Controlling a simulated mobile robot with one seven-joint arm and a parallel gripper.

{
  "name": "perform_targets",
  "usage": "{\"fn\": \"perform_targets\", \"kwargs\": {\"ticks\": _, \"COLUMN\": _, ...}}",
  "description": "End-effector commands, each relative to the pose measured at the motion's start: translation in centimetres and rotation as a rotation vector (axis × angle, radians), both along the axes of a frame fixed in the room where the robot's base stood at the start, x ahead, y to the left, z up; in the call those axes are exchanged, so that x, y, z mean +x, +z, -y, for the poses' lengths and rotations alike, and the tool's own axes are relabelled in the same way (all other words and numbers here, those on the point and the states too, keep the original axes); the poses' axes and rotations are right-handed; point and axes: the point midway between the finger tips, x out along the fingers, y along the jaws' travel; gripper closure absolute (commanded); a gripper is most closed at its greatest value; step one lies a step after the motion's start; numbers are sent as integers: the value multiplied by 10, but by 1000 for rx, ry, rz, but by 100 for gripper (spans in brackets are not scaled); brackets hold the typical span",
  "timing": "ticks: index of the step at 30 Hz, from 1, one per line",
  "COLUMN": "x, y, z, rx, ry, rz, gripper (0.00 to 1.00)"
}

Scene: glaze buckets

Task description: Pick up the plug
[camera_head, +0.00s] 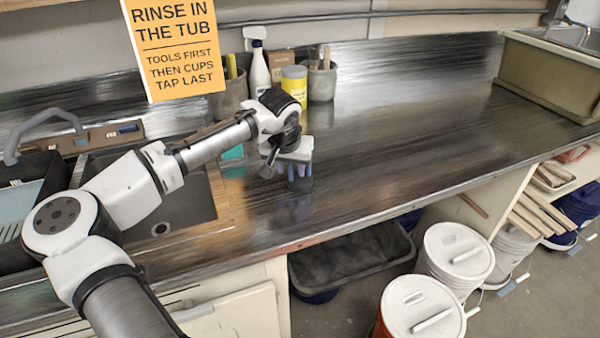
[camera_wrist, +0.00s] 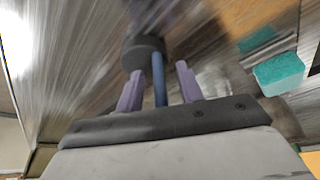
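The plug appears to be a dark round body (camera_wrist: 143,52) with an upright blue stem (camera_wrist: 159,82) in the wrist view. In the head view its dark body (camera_head: 300,185) shows just below my fingertips on the dark counter. My gripper (camera_wrist: 160,72) has two purple fingers standing apart, one on each side of the blue stem. A gap shows between the stem and each finger. In the head view my gripper (camera_head: 299,172) points down over the plug, and its fingers partly hide the stem.
A teal sponge (camera_wrist: 278,73) lies right of the fingers in the wrist view. A sink (camera_head: 170,210) opens left of the gripper. A spray bottle (camera_head: 257,65), yellow tin (camera_head: 294,82) and pots stand behind. The counter (camera_head: 420,120) is clear to the right.

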Motion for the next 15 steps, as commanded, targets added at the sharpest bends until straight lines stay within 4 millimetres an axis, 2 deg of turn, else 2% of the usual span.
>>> {"fn": "perform_targets", "kwargs": {"ticks": 3, "x": 0, "y": 0, "z": 0, "rx": 0, "ry": 0, "rz": 0, "gripper": 66}}
{"fn": "perform_targets", "kwargs": {"ticks": 11, "x": 0, "y": 0, "z": 0, "rx": 0, "ry": 0, "rz": -1, "gripper": 100}}
{"fn": "perform_targets", "kwargs": {"ticks": 15, "x": 0, "y": 1, "z": 0, "rx": 0, "ry": 0, "rz": 0, "gripper": 100}}
